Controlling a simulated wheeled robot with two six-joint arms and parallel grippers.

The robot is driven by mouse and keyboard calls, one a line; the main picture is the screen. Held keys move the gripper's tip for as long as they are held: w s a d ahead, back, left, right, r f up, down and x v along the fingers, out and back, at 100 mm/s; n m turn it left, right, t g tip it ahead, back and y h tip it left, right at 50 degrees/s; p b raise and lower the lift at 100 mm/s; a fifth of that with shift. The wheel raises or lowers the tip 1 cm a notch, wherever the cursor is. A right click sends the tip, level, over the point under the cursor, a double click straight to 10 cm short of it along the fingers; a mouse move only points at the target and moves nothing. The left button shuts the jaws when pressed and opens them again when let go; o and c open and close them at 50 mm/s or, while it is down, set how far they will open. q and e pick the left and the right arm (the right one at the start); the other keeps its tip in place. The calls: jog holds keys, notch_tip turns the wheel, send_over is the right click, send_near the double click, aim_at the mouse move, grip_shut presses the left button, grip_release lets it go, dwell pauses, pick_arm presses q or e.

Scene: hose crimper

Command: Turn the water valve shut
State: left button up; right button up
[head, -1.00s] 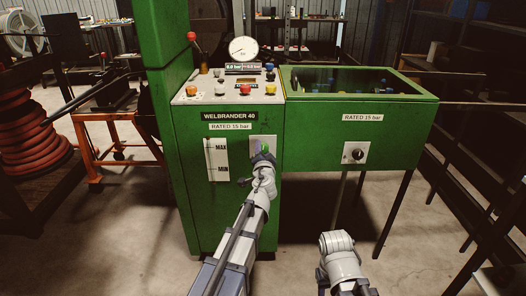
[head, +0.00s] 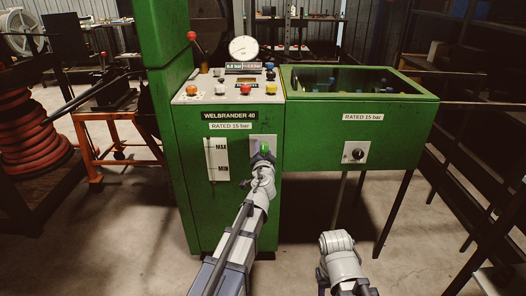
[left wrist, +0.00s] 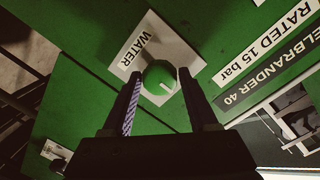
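The water valve is a round green knob (left wrist: 160,78) with a white pointer line, on a light plate (left wrist: 178,50) marked WATER. In the head view the knob (head: 264,148) shows on the front of the green machine, partly hidden by my left gripper (head: 262,157). In the left wrist view my left gripper (left wrist: 160,82) is open, with its two dark fingers on either side of the knob. I cannot tell whether they touch it. The pointer line slants toward the lower right in that view. My right arm shows low in the head view, but its gripper is not visible.
The green machine (head: 225,150) has a level gauge marked MAX and MIN (head: 216,159), coloured buttons and a pressure dial (head: 243,48). A green glass-topped tank (head: 405,135) with a black knob (head: 354,154) stands to the right. An orange trolley (head: 95,160) stands at left.

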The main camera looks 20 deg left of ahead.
pick_arm(q)
jog(key=o, duration=0.3)
jog(key=v, duration=0.7)
jog(key=shift+s+d+r+p, duration=0.1)
jog(key=shift+s+d+p, duration=0.05)
jog(key=shift+s+p, duration=0.2)
